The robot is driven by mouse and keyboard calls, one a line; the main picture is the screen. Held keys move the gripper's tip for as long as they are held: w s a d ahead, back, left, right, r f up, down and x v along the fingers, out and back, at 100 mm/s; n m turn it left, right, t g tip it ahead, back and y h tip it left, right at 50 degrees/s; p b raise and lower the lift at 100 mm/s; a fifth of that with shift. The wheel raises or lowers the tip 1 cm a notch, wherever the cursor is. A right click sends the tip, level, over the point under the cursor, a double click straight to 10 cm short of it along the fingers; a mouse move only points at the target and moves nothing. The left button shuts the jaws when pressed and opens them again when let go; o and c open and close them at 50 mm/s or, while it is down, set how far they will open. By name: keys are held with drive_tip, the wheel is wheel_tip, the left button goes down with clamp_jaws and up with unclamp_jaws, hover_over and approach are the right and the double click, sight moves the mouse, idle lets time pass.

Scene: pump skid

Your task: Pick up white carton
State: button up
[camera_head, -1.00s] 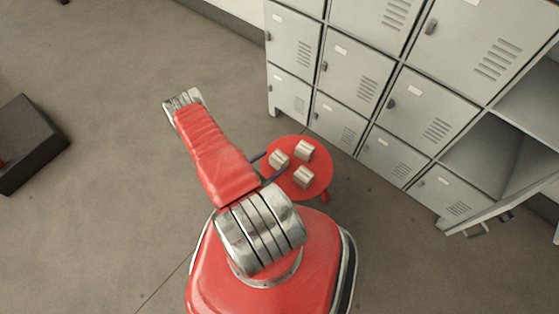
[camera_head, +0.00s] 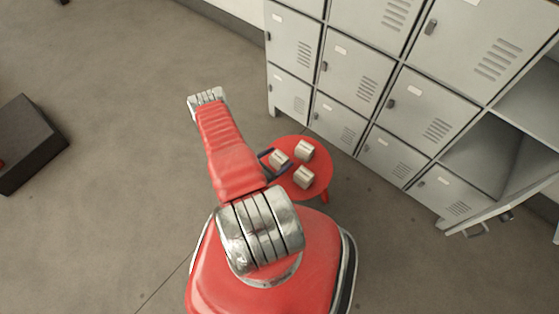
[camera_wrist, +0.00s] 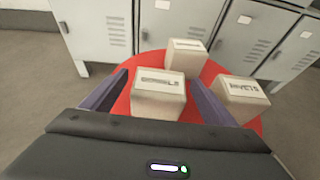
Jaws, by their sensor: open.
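Three off-white cartons with printed labels stand on a round red stool (camera_head: 318,183). The nearest carton in the wrist view (camera_wrist: 158,102) stands between the two dark purple fingers of my gripper (camera_wrist: 157,78); it also shows in the head view (camera_head: 279,159). The fingers are open, one on each side of this carton, with no clear grip on it. A second carton (camera_wrist: 186,56) stands behind it, also in the head view (camera_head: 304,150). A third carton (camera_wrist: 240,98) stands to the right, outside the right finger, and shows in the head view (camera_head: 303,177). The label print is too blurred to read surely.
Grey lockers (camera_head: 345,85) stand close behind the stool. One locker door (camera_head: 492,212) hangs open at the right. A dark box (camera_head: 28,145) sits on the floor at far left.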

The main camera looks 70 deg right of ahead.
drive_tip(key=shift+x, duration=2.2)
drive_tip(key=shift+f, duration=0.15)
drive_tip(key=c, duration=1.3)
drive_tip(key=shift+r, duration=0.2)
wheel_tip(320, 180, up, 10)
drive_tip(key=shift+f, duration=0.2)
